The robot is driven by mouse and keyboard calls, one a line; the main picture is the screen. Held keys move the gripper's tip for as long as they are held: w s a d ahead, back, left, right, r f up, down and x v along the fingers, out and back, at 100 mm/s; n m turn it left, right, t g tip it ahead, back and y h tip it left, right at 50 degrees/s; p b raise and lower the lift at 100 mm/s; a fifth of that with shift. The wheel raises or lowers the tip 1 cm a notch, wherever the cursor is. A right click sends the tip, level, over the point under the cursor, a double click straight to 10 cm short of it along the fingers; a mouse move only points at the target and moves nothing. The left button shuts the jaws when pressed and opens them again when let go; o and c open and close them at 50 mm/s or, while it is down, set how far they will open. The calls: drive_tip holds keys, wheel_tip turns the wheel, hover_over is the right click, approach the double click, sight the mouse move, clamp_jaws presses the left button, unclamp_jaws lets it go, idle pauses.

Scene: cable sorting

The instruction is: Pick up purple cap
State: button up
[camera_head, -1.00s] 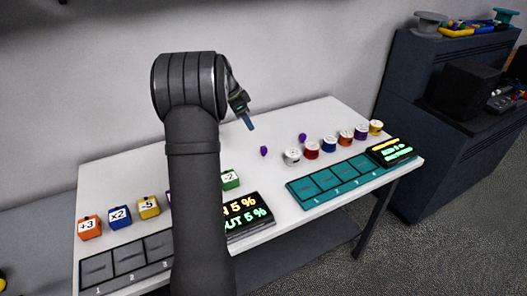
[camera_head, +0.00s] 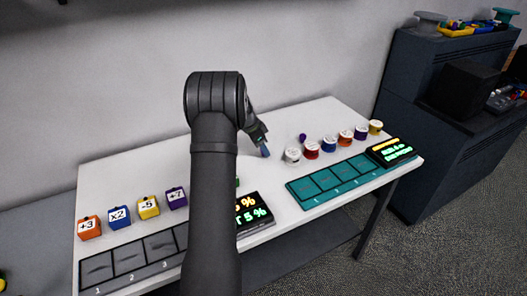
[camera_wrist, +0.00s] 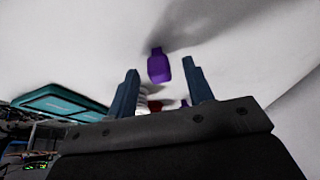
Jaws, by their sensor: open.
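A purple cap (camera_head: 302,137) lies on the white table behind the row of round spools in the head view. In the wrist view a purple cap (camera_wrist: 159,67) lies on the white surface, in line with the gap between my fingertips and just beyond them. My gripper (camera_head: 265,151) points down at the table, left of the white spool. It is open and empty, its two blue fingers apart in the wrist view (camera_wrist: 162,80). In the head view it hides the spot where a second purple cap lay. I cannot tell whether the fingers touch the cap.
The white spool (camera_head: 292,155) stands close right of my gripper, with several coloured spools beyond. The teal slot tray (camera_head: 293,190) lies in front of them. Labelled cubes such as the orange one (camera_head: 89,227) stand at left behind a grey tray (camera_head: 90,288).

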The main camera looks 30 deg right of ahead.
drive_tip(key=shift+d+f, duration=0.25)
drive_tip(key=shift+f, duration=0.35)
clamp_jaws()
drive_tip(key=shift+r, duration=0.55)
drive_tip(key=r, duration=0.2)
drive_tip(key=s+r, duration=0.1)
drive_tip(key=shift+d+r, duration=0.3)
drive_tip(key=shift+r, duration=0.1)
drive_tip(key=s+d+r, duration=0.4)
drive_tip(key=s+r, duration=0.2)
drive_tip(key=s, duration=0.3)
drive_tip(key=shift+s+d, duration=0.25)
